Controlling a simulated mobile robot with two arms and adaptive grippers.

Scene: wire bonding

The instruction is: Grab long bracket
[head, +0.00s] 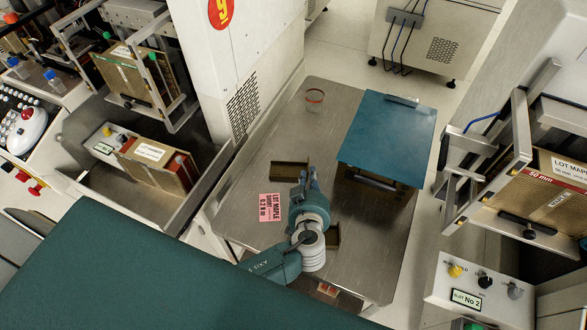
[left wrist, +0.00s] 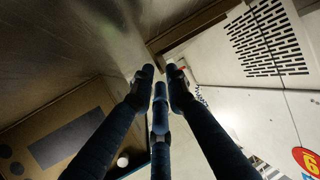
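A brown, channel-shaped bracket (head: 288,172) lies on the metal table (head: 345,272), left of my left gripper. A second brown bracket (head: 333,238) lies nearer, partly hidden by my left arm. I cannot tell which is the long one. My left gripper (head: 308,174) points down, its fingertips close to the far bracket's right end. In the left wrist view, the dark blue fingertips (left wrist: 159,78) are a little apart with nothing visible between them. A brown bar (left wrist: 190,37), likely a bracket, shows just beyond them; contact is unclear. My right gripper is not in view.
A pink label (head: 270,207) reading LOT MAPLE SHORT lies left of the brackets. A raised teal board (head: 388,140) stands close on the right. A clear cup (head: 314,98) is at the back. A white cabinet (head: 240,75) borders the table's far left.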

